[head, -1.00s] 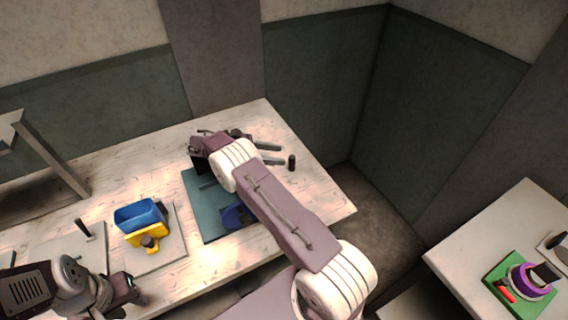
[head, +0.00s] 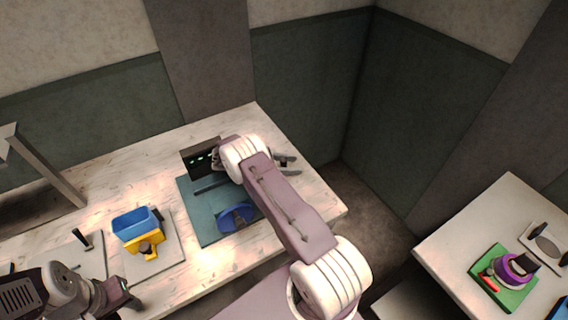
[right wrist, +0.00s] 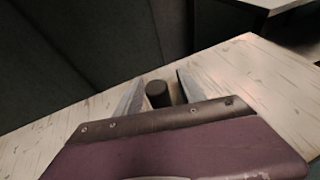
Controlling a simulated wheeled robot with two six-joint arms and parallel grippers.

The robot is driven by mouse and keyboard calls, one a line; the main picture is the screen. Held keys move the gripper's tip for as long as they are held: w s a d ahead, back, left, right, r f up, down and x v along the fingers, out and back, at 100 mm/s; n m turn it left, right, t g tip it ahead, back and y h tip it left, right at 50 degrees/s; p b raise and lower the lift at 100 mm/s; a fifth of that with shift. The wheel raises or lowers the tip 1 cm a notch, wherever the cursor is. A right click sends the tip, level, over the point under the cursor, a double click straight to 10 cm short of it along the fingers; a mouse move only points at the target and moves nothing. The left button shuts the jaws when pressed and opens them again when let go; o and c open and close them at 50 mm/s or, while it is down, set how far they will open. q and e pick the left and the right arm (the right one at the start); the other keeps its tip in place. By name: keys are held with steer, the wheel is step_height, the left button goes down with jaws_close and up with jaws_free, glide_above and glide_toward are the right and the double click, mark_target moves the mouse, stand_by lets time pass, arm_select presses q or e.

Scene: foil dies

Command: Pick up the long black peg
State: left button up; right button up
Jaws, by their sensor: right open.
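A black round peg (right wrist: 157,95) stands upright in the right wrist view, between the two grey fingers of my right gripper (right wrist: 155,98). The fingers are open, one on each side, and a gap shows at least on the right. In the head view my right gripper (head: 289,165) is over the far right part of the table, and the peg is not clear there. Another black upright piece (head: 83,240) stands on a pale plate at the left. My left gripper (head: 132,300) is low at the left front; its jaws are too unclear to read.
The pale wooden table (head: 220,270) holds a blue bin (head: 137,222) with a yellow block (head: 146,244), a teal mat (head: 203,215) with a blue part (head: 236,217), and a dark panel with green lights (head: 200,158). A second table (head: 450,245) at right holds a green board (head: 512,292).

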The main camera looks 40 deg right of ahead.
jaws_close()
steer(key=shift+w+r, duration=0.1)
steer(key=shift+r, duration=0.5)
steer(key=r, duration=0.3)
steer(key=shift+s+r, duration=0.25)
steer(key=shift+s, duration=0.1)
steer(key=s+d+r, duration=0.1)
steer(key=s+r, duration=0.5)
steer(key=s, duration=0.5)
steer(key=shift+r+b, duration=0.15)
steer(key=shift+b, duration=0.3)
